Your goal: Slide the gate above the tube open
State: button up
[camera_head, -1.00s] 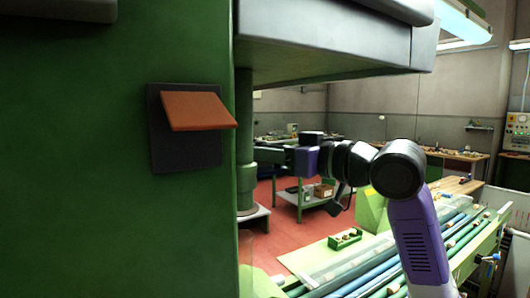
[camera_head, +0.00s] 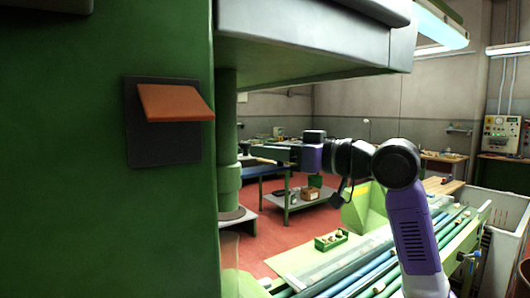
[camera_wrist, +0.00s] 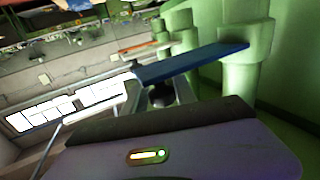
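An orange slanted flap (camera_head: 174,102) sits on a dark plate (camera_head: 160,145) on the big green machine wall at the left. Blue and green tubes (camera_head: 385,285) lie side by side in a sloping rack at the lower right. I cannot make out for certain which part is the gate above a tube. My gripper (camera_head: 262,152) points left beyond the machine's corner, well apart from the flap. In the wrist view my gripper (camera_wrist: 160,92) shows small and dark beyond my purple wrist, and I cannot tell how far its fingers are apart. A blue flat bar (camera_wrist: 195,62) shows beyond it.
A green column (camera_head: 229,160) stands under the machine's grey overhang (camera_head: 310,50). A small green tray (camera_head: 331,240) holds several corks on a pale green table. A white bin (camera_head: 500,225) stands at the right. Red floor is open behind.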

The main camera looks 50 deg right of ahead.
jog(key=shift+s+d, duration=0.1)
dwell(0.3)
jog(key=s+b, duration=0.2)
jog(key=s, duration=0.5)
jog(key=shift+s+d, duration=0.4)
jog(key=shift+d, duration=0.05)
